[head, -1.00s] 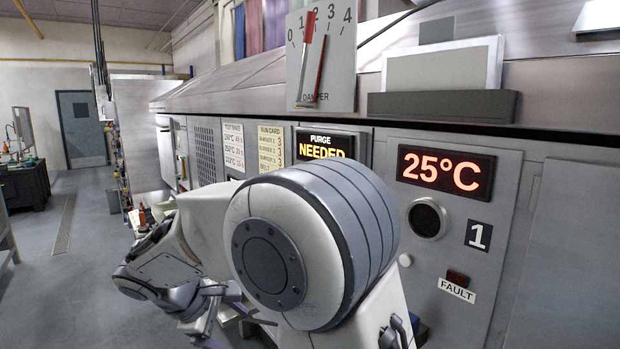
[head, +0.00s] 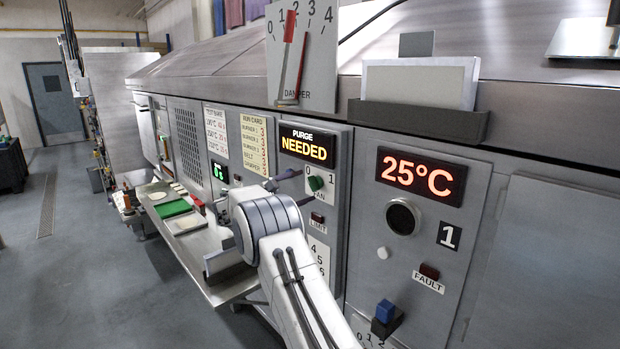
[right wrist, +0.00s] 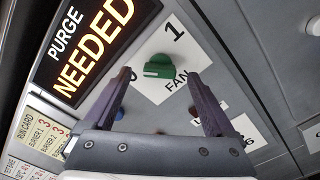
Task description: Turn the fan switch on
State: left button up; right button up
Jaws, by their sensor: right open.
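The fan switch (head: 316,183) is a green knob on a white plate marked 0, 1 and FAN, below the PURGE NEEDED display. It also shows in the right wrist view (right wrist: 160,66), at the top middle between the finger lines. I cannot tell surely which mark it points to. My right gripper (head: 288,176) is at the panel, just left of the knob in the head view. In the right wrist view its two dark fingers (right wrist: 158,80) are spread apart with nothing between them, pointing at the panel around the knob. Contact with the knob is not visible. My left gripper is out of view.
The PURGE NEEDED display (head: 306,145) sits right above the switch. A LIMIT lamp (head: 318,218) is below it. A run card (head: 255,143) hangs to the left. A shelf (head: 225,288) with a green item (head: 173,208) runs along the panel. A 25°C display (head: 420,175) is at right.

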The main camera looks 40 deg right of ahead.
aim_at(311, 184)
jog(key=shift+w+d+p, duration=0.15)
jog(key=shift+d+p, duration=0.45)
jog(key=shift+d, duration=1.2)
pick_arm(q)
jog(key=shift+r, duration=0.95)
